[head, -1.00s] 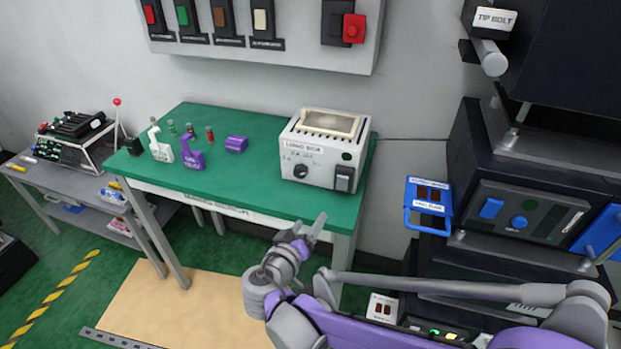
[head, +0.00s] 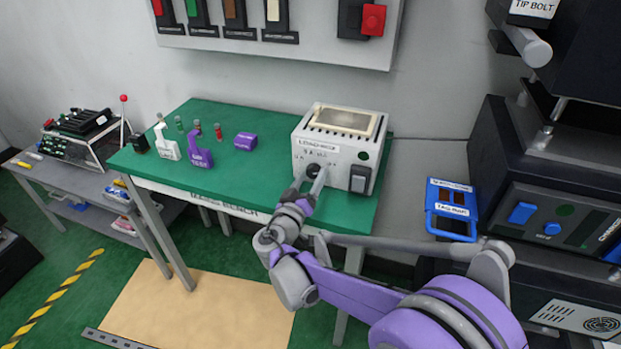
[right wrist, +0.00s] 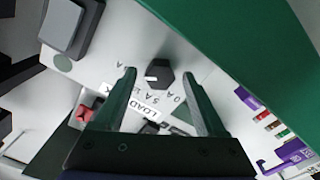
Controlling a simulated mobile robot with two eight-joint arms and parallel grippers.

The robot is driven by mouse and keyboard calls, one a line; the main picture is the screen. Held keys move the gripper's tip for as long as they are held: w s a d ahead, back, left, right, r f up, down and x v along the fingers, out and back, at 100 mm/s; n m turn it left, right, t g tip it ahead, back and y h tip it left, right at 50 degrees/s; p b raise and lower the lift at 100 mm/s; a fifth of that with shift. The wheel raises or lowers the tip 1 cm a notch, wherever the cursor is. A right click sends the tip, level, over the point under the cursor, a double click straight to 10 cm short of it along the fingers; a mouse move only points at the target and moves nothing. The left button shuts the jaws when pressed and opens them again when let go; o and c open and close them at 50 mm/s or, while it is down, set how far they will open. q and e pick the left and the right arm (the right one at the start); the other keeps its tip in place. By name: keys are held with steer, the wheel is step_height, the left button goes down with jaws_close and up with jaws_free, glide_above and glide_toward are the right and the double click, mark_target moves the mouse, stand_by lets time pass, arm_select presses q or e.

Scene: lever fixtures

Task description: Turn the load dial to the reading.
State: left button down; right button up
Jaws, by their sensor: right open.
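The load box (head: 349,144) is a light grey case on the green bench, with a label, a dial and a dark rocker switch on its front. The load dial (head: 313,170) is a dark knob low on that front. In the right wrist view the dial (right wrist: 160,74) is dark and faceted, with a white mark toward the picture's left and printed readings around it. My right gripper (head: 310,180) is at the box front, and the right wrist view shows its open fingers (right wrist: 158,76) on either side of the dial, with gaps. My left gripper is out of view.
The green bench (head: 235,182) also holds a white piece (head: 167,145), purple pieces (head: 200,150) and small cylinders left of the box. A rocker switch (head: 360,178) sits right of the dial. A blue-framed device (head: 451,209) and dark equipment stand at the right.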

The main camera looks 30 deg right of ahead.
steer(key=shift+w+d, duration=0.2)
jaws_close()
stand_by(0.3)
